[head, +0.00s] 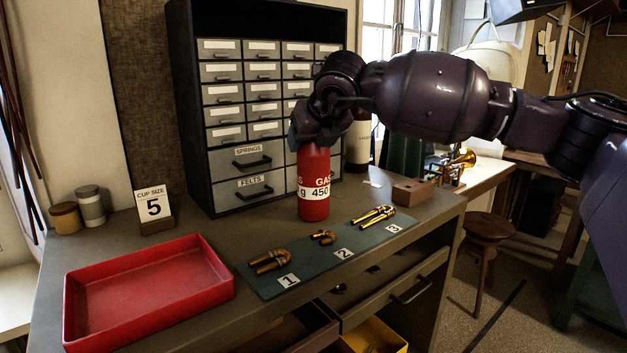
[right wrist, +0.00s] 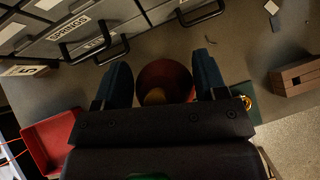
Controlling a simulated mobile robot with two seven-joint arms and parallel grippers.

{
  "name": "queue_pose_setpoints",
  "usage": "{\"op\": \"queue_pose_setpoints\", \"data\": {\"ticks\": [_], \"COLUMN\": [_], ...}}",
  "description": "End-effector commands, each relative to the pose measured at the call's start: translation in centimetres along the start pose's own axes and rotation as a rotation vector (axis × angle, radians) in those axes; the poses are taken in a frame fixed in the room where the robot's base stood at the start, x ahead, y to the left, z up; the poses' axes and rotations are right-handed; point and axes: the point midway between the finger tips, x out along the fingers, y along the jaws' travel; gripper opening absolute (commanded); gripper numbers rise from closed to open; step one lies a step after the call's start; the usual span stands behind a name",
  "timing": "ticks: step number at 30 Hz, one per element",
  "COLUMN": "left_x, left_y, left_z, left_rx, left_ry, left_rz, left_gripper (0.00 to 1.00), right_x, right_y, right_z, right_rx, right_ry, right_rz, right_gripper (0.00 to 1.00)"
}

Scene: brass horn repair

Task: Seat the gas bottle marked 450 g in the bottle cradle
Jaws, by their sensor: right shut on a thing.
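A red gas bottle (head: 314,190) with white lettering reading GAS and "g 450" stands upright at the middle of the bench, in front of the drawer cabinet. My right gripper (head: 313,143) is shut on its top from above. In the right wrist view the bottle (right wrist: 164,74) sits between the two dark fingers. I cannot tell whether its base touches the bench. A low brown wooden block (head: 412,191) lies to the right; it also shows in the right wrist view (right wrist: 296,78). I cannot tell whether it is the bottle cradle. My left gripper is not in view.
A green mat (head: 330,254) with brass parts numbered 1 to 3 lies in front of the bottle. A red tray (head: 215,287) is at left. Open drawers jut below the bench.

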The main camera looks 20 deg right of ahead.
Motion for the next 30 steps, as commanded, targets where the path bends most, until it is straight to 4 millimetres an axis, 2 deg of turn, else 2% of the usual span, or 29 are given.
{"op": "queue_pose_setpoints", "data": {"ticks": [1, 3, 17, 23, 30], "left_x": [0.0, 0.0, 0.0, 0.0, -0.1], "left_y": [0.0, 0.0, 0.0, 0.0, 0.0], "left_z": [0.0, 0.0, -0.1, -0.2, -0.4], "left_rx": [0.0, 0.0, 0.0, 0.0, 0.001], "left_ry": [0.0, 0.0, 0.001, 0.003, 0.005], "left_rz": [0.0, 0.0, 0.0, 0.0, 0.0], "left_gripper": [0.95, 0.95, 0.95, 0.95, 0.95], "right_x": [0.0, 0.0, -0.9, -3.3, -7.3], "right_y": [0.0, 0.0, 0.0, 0.1, 0.1], "right_z": [0.0, 0.0, 1.0, 3.3, 7.3], "right_rx": [0.001, 0.001, 0.001, 0.002, 0.003], "right_ry": [0.0, 0.0, -0.007, -0.009, -0.01], "right_rz": [0.0, 0.0, 0.001, 0.002, 0.003], "right_gripper": [0.09, 0.0, 0.0, 0.0, 0.0]}}
